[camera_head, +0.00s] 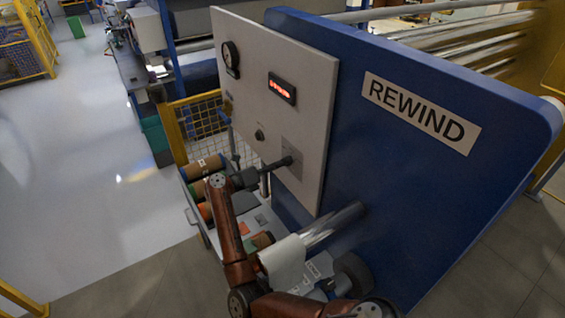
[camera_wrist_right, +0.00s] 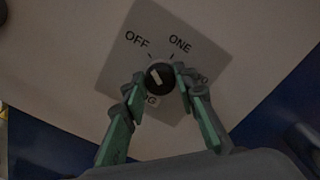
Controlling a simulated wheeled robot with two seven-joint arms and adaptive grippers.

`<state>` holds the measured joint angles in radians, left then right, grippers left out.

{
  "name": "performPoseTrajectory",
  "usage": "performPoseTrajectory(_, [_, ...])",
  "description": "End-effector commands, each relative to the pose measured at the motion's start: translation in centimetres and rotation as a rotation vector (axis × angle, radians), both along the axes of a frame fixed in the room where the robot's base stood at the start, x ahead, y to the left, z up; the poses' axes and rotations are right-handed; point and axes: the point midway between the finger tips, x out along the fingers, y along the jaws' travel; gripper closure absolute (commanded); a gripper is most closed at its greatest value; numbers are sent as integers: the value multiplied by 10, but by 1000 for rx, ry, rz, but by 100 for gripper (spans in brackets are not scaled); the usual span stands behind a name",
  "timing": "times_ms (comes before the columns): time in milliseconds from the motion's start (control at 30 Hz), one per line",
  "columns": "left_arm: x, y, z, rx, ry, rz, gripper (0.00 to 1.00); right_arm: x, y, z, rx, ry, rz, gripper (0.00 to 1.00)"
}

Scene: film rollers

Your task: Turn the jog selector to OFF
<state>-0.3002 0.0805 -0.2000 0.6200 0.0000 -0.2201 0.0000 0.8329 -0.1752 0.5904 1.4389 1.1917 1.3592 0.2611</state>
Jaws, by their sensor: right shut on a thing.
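The jog selector (camera_wrist_right: 160,77) is a round dark knob with a white line, on a grey square plate (camera_wrist_right: 187,33). The plate is marked OFF at upper left, ONE at upper right, a partly hidden label at right and a partly covered label below. The white line slants toward upper left, roughly toward the OFF mark. My right gripper (camera_wrist_right: 159,76) is shut on the knob, a green-backed finger on each side. In the head view, my right gripper (camera_head: 282,163) reaches the plate (camera_head: 292,153) on the pale panel; the knob is hidden there. My left gripper is out of view.
The pale panel (camera_head: 311,75) also carries a gauge (camera_head: 231,59), a red display (camera_head: 282,88) and a smaller knob (camera_head: 260,134). The blue REWIND housing (camera_head: 475,190) stands at right. A shiny roller (camera_head: 333,226) and a cart with coloured rolls (camera_head: 203,167) lie below.

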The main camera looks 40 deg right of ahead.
Motion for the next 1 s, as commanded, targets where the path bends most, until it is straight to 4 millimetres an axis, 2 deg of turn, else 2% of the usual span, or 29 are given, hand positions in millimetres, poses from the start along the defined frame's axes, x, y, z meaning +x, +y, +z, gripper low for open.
performPoseTrajectory(533, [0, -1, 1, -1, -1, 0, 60, 1, 0, 1, 2, 27, 3, 98])
performPoseTrajectory(567, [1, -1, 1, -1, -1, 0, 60, 1, 0, 1, 2, 27, 3, 73])
performPoseTrajectory(800, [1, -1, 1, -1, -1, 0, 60, 1, 0, 0, 2, 26, 1, 56])
performPoseTrajectory(1000, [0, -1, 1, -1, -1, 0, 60, 0, 0, 0, 2, 26, 1, 56])
